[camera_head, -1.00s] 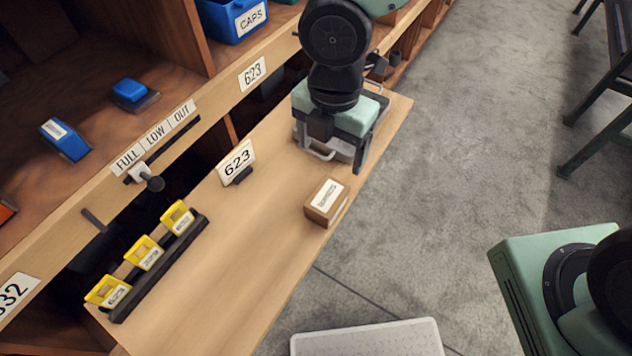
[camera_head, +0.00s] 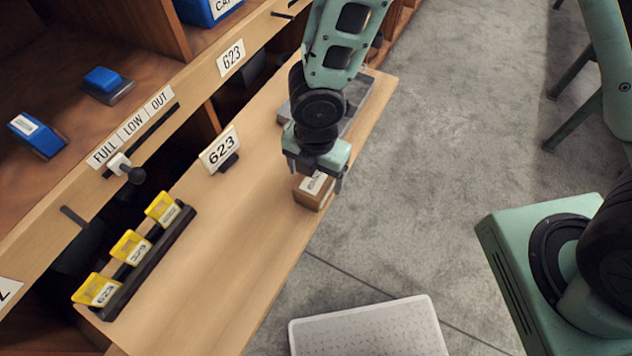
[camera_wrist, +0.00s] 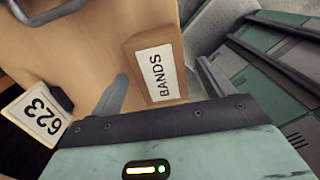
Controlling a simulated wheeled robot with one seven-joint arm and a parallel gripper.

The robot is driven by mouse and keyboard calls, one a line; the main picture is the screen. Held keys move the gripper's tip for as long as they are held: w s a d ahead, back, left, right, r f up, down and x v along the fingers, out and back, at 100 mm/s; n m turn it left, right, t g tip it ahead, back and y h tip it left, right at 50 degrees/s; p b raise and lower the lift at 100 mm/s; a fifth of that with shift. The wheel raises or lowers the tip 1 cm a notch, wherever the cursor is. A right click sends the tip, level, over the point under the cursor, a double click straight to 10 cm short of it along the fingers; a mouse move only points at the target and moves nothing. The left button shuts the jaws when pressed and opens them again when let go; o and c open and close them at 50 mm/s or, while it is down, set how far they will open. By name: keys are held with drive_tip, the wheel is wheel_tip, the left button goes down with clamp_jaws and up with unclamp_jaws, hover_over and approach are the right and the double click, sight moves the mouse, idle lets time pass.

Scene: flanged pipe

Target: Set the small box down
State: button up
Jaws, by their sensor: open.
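The small box (camera_head: 309,196) is a brown carton with a white label on top. It sits on the light wooden board (camera_head: 235,235), close to its right edge. In the wrist view the box (camera_wrist: 136,57) has a label that reads BANDS. My gripper (camera_head: 317,178) is right over the box, pointing down and open. In the wrist view its two fingers (camera_wrist: 163,80) appear on either side of the box, with a gap visible at the right. I cannot tell whether the left finger touches it. My gripper hides part of the box in the head view.
A 623 sign (camera_head: 220,150) stands left of the box. A dark rack with yellow tags (camera_head: 131,246) lies at the front left. A grey metal tray (camera_head: 356,100) is behind my gripper. Shelving with blue bins borders the left. A white-topped stool (camera_head: 370,328) is below right.

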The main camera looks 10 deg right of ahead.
sight(316, 177)
wheel_tip(316, 177, down, 4)
drive_tip(key=shift+r, duration=0.2)
drive_tip(key=c, duration=1.3)
drive_tip(key=shift+c, duration=0.3)
drive_tip(key=shift+r, duration=0.15)
